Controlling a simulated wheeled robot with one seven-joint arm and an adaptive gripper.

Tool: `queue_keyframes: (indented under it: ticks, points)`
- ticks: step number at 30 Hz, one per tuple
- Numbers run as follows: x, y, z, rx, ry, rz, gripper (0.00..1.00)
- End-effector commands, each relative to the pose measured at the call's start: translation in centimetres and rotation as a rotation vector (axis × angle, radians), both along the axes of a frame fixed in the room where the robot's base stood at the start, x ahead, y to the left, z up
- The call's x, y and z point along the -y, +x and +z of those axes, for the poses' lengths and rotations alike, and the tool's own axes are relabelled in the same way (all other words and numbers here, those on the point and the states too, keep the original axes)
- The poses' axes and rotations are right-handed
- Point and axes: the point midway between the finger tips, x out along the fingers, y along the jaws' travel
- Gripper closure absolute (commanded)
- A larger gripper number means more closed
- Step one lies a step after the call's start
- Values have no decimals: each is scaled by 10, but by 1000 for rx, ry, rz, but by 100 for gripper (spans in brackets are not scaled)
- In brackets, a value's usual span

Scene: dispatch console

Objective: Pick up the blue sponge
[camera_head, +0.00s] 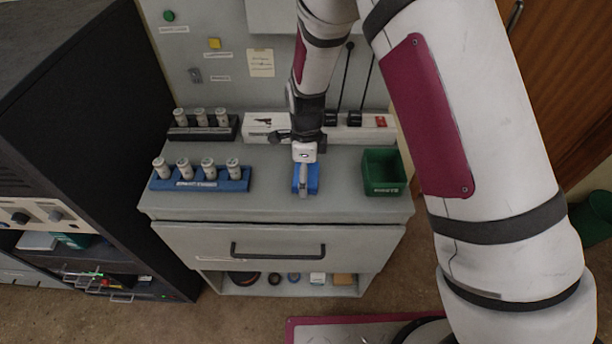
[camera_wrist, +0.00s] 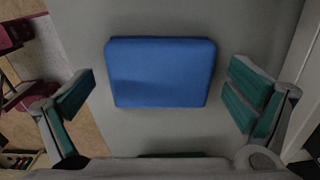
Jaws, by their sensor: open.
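The blue sponge (camera_head: 313,178) lies flat on the grey console top, near its middle. In the wrist view the sponge (camera_wrist: 161,72) is a blue rounded rectangle between and a little beyond the two fingers. My gripper (camera_head: 304,188) is over the sponge in the head view and hides part of it. In the wrist view my gripper (camera_wrist: 162,100) is open, its teal finger pads wide apart on either side of the sponge with a gap at each side. Nothing is held.
A blue rack (camera_head: 205,186) with several pale cylinders stands left, a dark rack (camera_head: 203,133) behind it. A green bin (camera_head: 384,172) stands right. A power strip (camera_head: 372,128) runs along the back. A drawer handle (camera_head: 278,251) is below the front edge.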

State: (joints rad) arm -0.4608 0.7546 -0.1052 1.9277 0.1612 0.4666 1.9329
Motion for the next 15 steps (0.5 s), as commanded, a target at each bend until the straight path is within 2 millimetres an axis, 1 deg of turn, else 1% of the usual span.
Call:
queue_keyframes:
  ticks: [2,3,5,6,8,15]
  points:
    - [0,0,0,0,0,0,2]
    - [0,0,0,0,0,0,11]
    - [0,0,0,0,0,0,24]
    - [0,0,0,0,0,-1,33]
    - [0,0,0,0,0,-1,47]
    - [0,0,0,0,0,-1,47]
